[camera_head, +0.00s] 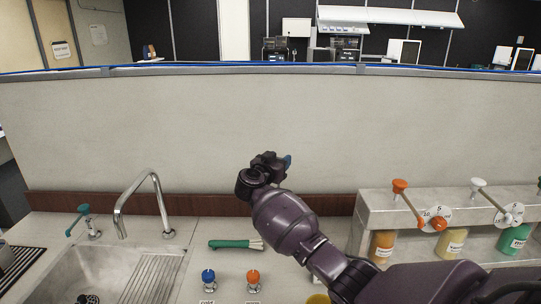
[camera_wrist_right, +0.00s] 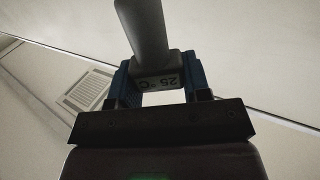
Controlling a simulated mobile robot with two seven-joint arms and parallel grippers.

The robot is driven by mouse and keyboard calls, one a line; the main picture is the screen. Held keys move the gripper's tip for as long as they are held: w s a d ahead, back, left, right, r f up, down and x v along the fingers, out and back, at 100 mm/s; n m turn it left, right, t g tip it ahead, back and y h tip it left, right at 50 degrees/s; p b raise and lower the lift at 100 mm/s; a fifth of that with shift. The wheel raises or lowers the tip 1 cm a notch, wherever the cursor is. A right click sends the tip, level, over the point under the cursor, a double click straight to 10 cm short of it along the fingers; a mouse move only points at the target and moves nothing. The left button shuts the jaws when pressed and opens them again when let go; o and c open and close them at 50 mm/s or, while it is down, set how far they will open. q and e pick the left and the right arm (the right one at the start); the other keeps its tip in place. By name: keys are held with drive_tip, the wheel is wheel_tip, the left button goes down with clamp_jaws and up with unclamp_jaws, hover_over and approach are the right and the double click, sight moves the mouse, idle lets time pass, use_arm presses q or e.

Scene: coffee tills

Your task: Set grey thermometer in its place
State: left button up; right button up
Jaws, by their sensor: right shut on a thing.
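My right gripper (camera_wrist_right: 161,82) is shut on the grey thermometer (camera_wrist_right: 146,30), whose head sits between the blue fingers. The thermometer's display shows "25 °C" upside down in the right wrist view, and its grey body runs up out of that picture. In the head view my right gripper (camera_head: 274,166) is raised above the counter, in front of the pale partition. There the thermometer is hidden behind the gripper or too small to make out. My left gripper is not in view. I cannot tell which spot is the thermometer's place.
A sink (camera_head: 95,268) with a curved tap (camera_head: 150,190) is at the left. A green-handled brush (camera_head: 232,244), a blue-knobbed item (camera_head: 208,278) and an orange-knobbed item (camera_head: 253,278) are on the counter (camera_head: 212,228). A metal shelf (camera_head: 450,204) with pump dispensers and sauce bottles stands right.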

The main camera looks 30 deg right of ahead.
drive_tip(key=shift+s+d, duration=0.2)
drive_tip(key=shift+a, duration=0.1)
drive_tip(key=shift+f, duration=2.25)
drive_tip(key=shift+f+b, duration=0.85)
drive_tip(key=shift+f, duration=1.85)
drive_tip(key=shift+f+b, duration=1.2)
drive_tip(key=shift+f, duration=1.5)
drive_tip(key=o, duration=1)
